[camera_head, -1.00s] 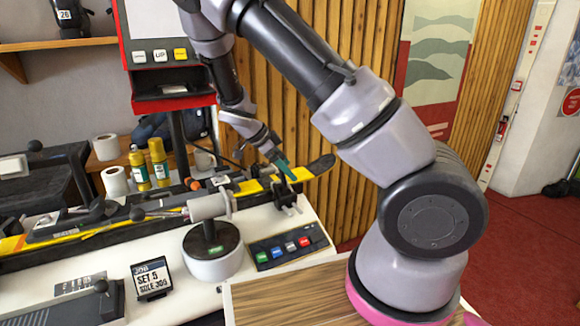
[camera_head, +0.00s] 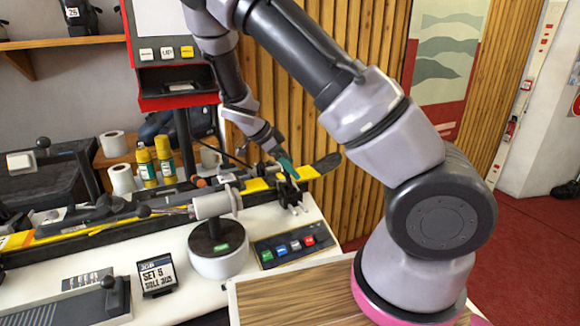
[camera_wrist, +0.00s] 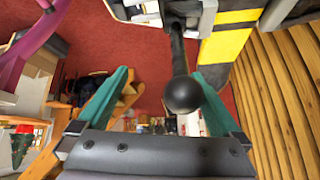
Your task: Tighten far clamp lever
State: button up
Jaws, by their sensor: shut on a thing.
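The far clamp (camera_head: 291,195) sits at the far right end of the bench, by the yellow and black ski (camera_head: 256,186). Its lever (camera_wrist: 180,55) is a dark rod with a round black knob in the wrist view. My gripper (camera_head: 289,170) is at this clamp, its teal fingers reaching down over it. In the wrist view the lever knob lies between the fingers, closer to the right one. My gripper is shut on the lever; the exact contact is hard to see. The ski's yellow band also shows in the wrist view (camera_wrist: 225,52).
A grey drum-shaped device (camera_head: 217,247) and a panel of coloured buttons (camera_head: 292,246) stand in front of the ski. Yellow-green bottles (camera_head: 146,167) and paper rolls (camera_head: 122,179) are behind it. A red-framed machine (camera_head: 168,65) rises at the back. Open red floor lies right.

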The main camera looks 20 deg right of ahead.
jog(key=v, duration=1)
jog(key=shift+a, duration=0.2)
jog(key=shift+s+d+r, duration=0.1)
jog(key=shift+r, duration=0.05)
jog(key=s+d+r+n+t+y, duration=0.3)
jog(key=s+r+n, duration=0.4)
jog(key=s+r, duration=0.3)
jog(key=s+d+r+n+t+y, duration=0.3)
jog(key=s+d+r+n+y, duration=0.3)
jog(key=s+r, duration=0.5)
jog(key=shift+s+d+r+n+t, duration=0.3)
jog(key=shift+r+n, duration=0.4)
jog(key=shift+n, duration=0.2)
